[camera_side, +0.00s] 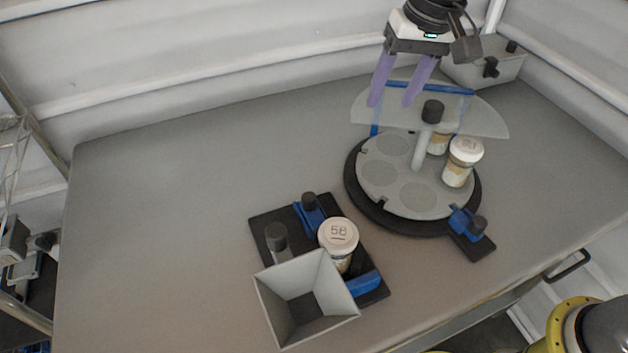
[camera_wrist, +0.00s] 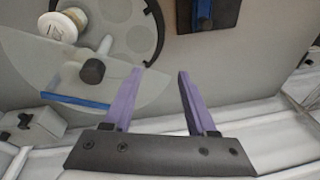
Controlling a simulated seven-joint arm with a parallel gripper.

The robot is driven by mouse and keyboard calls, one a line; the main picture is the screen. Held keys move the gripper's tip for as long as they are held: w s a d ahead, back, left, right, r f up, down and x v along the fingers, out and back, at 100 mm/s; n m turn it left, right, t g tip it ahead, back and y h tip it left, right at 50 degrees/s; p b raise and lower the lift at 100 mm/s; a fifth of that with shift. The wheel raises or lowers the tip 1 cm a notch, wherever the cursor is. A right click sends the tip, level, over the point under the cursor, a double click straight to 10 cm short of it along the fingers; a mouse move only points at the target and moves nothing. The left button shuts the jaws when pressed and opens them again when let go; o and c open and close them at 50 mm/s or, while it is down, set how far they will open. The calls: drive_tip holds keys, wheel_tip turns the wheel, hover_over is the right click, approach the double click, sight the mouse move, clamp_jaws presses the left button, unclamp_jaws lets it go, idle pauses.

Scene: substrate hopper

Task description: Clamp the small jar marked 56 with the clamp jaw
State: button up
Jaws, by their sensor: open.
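A small jar (camera_side: 338,240) with a white lid stands upright on a black base plate (camera_side: 268,225). Its lid number reads like 56 or 58. A blue clamp part with a black knob (camera_side: 309,212) is behind the jar, and another blue part (camera_side: 364,284) is in front of it. I cannot tell whether either touches the jar. My gripper (camera_side: 390,104) has two purple fingers, open and empty, high above the back of the turntable, well away from the jar. The fingers also show apart in the wrist view (camera_wrist: 161,73).
A round turntable (camera_side: 412,195) carries two white-lidded jars, the front one (camera_side: 463,160) clearer. A translucent half-disc shield (camera_side: 485,118) with a black knob stands over it. A grey square hopper (camera_side: 305,300) is beside the marked jar. The table's left side is clear.

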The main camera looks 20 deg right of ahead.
drive_tip(key=w+a+f+n+g, duration=0.1)
drive_tip(key=a+f, duration=0.5)
drive_tip(key=a, duration=0.2)
drive_tip(key=n+g+h, duration=0.1)
drive_tip(key=n, duration=0.1)
hover_over(309, 196)
drive_tip(key=s, duration=0.2)
wheel_tip(309, 196, down, 8)
drive_tip(key=shift+r, duration=0.25)
drive_tip(key=shift+w, duration=0.8)
drive_tip(key=shift+w+f, duration=0.2)
drive_tip(key=shift+f, duration=2.25)
drive_tip(key=shift+c, duration=0.3)
drive_tip(key=c, duration=0.8)
